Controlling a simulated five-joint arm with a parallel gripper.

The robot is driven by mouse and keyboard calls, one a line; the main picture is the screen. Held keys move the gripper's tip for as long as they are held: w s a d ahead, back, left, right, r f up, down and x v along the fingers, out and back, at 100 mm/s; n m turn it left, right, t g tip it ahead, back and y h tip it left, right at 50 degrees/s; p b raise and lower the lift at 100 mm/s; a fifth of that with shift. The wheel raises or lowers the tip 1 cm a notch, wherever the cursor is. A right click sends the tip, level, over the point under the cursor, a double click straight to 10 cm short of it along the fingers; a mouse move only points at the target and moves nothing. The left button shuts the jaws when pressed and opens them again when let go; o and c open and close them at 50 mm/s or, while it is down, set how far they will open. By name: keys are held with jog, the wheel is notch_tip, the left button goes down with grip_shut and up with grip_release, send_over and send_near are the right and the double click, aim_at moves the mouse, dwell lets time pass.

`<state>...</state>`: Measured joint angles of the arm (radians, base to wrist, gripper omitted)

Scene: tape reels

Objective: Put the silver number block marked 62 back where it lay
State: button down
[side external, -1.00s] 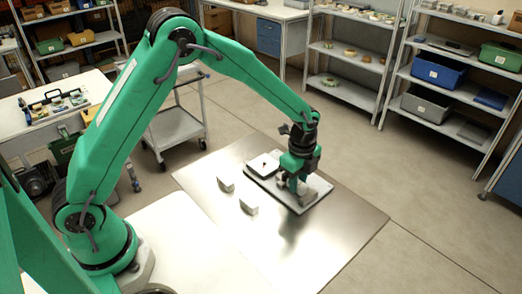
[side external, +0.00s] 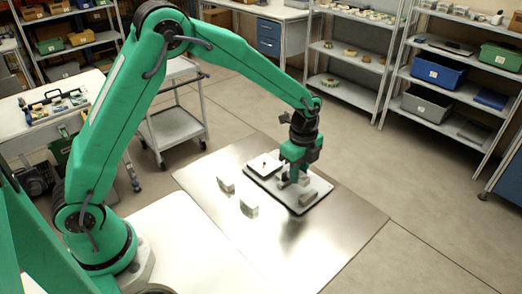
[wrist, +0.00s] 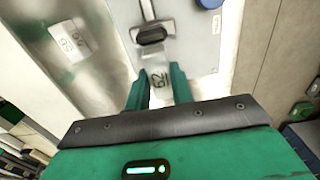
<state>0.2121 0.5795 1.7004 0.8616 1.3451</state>
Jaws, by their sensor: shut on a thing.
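My gripper (side external: 292,178) points down over the grey plate (side external: 316,189) on the steel sheet. In the wrist view its two green fingers (wrist: 158,88) are shut on the silver number block marked 62 (wrist: 158,77), one finger on each side. The digits show upside down. In the side view the block is hard to separate from the fingers and the grey parts behind them. Two other silver blocks stand on the sheet left of the plate, a farther one (side external: 225,184) and a nearer one (side external: 248,206).
The plate carries a pale square piece (side external: 264,165) at its far left and a dark and grey fitting (wrist: 151,34) just ahead of the held block. A blue round part (wrist: 210,3) shows at the wrist view's top edge. The sheet's front (side external: 300,250) is bare.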

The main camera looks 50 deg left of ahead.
jog(key=shift+r, duration=0.8)
jog(key=shift+s, duration=0.1)
jog(key=shift+s+d+r, duration=0.2)
jog(key=shift+s+d, duration=0.15)
jog(key=shift+d, duration=0.15)
jog(key=s+d+r, duration=0.2)
jog(key=s+d, duration=0.4)
jog(key=s, duration=0.5)
jog(key=s+d+r, duration=0.2)
jog(key=s+d, duration=0.3)
jog(key=s, duration=0.6)
send_over(276, 233)
notch_tip(276, 233, down, 8)
jog(key=shift+r, duration=0.25)
jog(key=shift+f, duration=2)
jog(key=shift+f, duration=0.1)
